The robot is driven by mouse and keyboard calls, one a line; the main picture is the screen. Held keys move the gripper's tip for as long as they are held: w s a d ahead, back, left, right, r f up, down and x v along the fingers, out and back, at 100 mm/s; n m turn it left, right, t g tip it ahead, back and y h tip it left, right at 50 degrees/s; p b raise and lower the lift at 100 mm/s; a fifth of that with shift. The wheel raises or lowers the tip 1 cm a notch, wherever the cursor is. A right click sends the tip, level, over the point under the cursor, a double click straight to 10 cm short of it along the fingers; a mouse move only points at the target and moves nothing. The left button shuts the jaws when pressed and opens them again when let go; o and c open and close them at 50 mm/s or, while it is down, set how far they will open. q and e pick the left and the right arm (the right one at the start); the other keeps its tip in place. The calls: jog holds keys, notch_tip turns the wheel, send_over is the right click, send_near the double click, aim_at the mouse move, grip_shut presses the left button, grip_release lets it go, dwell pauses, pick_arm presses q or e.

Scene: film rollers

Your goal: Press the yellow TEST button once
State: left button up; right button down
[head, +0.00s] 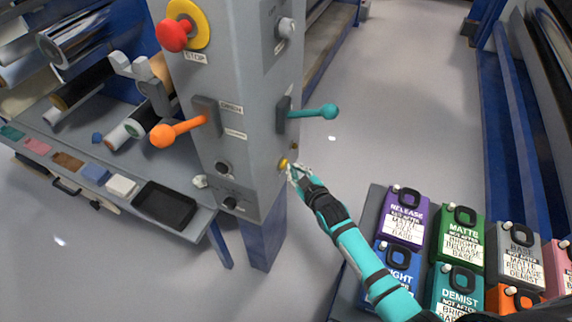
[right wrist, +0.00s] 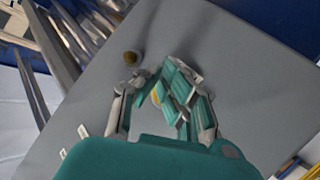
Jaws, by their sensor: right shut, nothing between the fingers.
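The yellow button (head: 283,164) sits low on the right-hand face of the grey control column (head: 250,105). My right gripper (head: 292,171) is right at it, fingers shut and empty. In the right wrist view the yellow button (right wrist: 155,97) shows partly between and behind the fingers of my right gripper (right wrist: 168,88). Whether the fingertips touch it I cannot tell. A label reading TEST is not legible here. My left gripper is not in view.
An amber-brown button (head: 294,147) is just above the yellow one. A teal lever (head: 320,112) sticks out above them. A red STOP knob (head: 174,35) and an orange lever (head: 172,131) are on the left face. Labelled containers (head: 403,218) stand at lower right.

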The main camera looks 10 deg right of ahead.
jog(key=shift+w+a, duration=0.2)
jog(key=shift+a, duration=0.15)
dwell(0.6)
jog(key=shift+d+r, duration=0.1)
jog(key=shift+d, duration=0.05)
jog(key=shift+s+d+p, duration=0.45)
jog(key=shift+s+d, duration=0.05)
jog(key=shift+d, duration=0.1)
jog(key=shift+s+d+p, duration=0.5)
jog(key=shift+s+d, duration=0.2)
jog(key=shift+d, duration=0.35)
jog(key=shift+s+d+p, duration=0.5)
jog(key=shift+s+d, duration=0.2)
jog(key=shift+d, duration=0.35)
